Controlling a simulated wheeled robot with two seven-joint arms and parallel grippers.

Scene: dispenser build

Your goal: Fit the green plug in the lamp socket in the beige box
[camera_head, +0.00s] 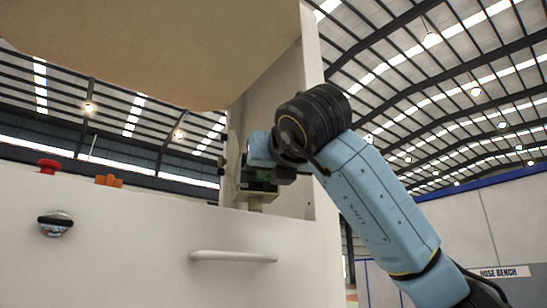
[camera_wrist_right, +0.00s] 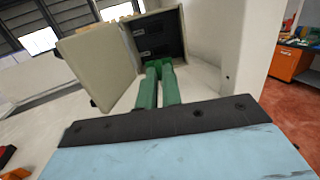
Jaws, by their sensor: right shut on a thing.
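My right gripper (camera_wrist_right: 159,68) reaches to the open front of the beige box (camera_wrist_right: 198,45), its two green fingers close together. It is shut on the green plug, which I cannot clearly tell apart from the fingers. The box's door (camera_wrist_right: 98,66) stands open to the left. Inside, a dark panel (camera_wrist_right: 168,33) carries two small dark sockets; which one is the lamp socket I cannot read. The fingertips overlap the panel's lower edge, and whether the plug touches a socket is hidden. In the head view the right gripper (camera_head: 259,185) shows small, beside a pale upright plate. My left gripper is out of view.
A white machine front (camera_head: 130,235) with a handle (camera_head: 233,257), a red button (camera_head: 47,166), an orange switch (camera_head: 109,181) and a round knob (camera_head: 56,223) stands below and left of my arm. A white post (camera_head: 318,150) rises close behind the arm. An orange cabinet (camera_wrist_right: 291,63) stands farther off.

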